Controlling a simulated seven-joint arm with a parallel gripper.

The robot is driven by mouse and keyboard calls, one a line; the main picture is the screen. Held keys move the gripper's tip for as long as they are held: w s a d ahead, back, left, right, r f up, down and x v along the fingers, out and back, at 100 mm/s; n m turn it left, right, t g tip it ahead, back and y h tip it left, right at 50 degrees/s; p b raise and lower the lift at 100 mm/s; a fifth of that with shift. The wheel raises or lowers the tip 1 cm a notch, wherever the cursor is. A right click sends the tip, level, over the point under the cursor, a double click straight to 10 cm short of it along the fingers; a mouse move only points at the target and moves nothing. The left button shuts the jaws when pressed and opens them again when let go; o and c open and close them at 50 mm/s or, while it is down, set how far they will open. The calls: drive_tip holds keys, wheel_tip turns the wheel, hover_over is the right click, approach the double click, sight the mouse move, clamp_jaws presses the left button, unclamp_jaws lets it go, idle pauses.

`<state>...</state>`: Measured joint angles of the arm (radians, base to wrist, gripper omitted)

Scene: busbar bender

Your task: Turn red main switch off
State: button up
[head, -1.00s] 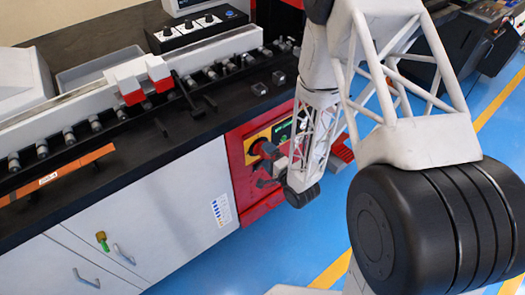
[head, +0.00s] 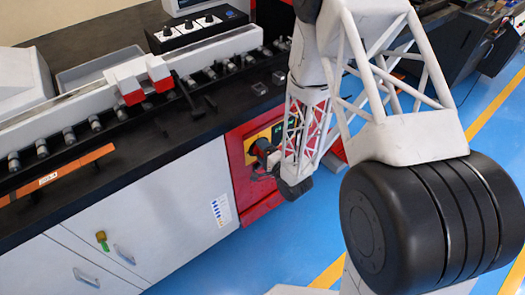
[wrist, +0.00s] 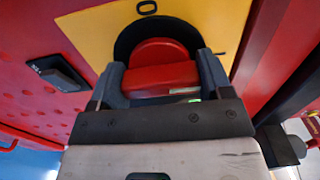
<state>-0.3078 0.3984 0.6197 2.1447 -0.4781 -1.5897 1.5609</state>
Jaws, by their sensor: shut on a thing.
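The red main switch (wrist: 160,72) shows large in the wrist view, a red knob on a black round base over a yellow plate (wrist: 85,30). A mark like a "0" shows on the plate above it. My gripper (wrist: 160,85) has its two fingers on either side of the knob's bar and is shut on it. The bar lies roughly level across the wrist picture. In the head view my gripper (head: 264,160) is at the yellow plate on the red panel (head: 240,185), and the knob is mostly hidden behind it.
A black rocker switch (wrist: 58,72) sits left of the knob in the wrist view. The black worktop (head: 150,140) with rollers and an orange busbar (head: 55,178) lies left of my arm. Blue floor is open in front of the cabinet.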

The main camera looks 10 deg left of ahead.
drive_tip(key=shift+n, duration=0.3)
drive_tip(key=n, duration=1.3)
drive_tip(key=shift+n, duration=2.2)
drive_tip(key=o, duration=0.9)
drive_tip(key=shift+s+d, duration=0.1)
drive_tip(key=shift+d, duration=0.05)
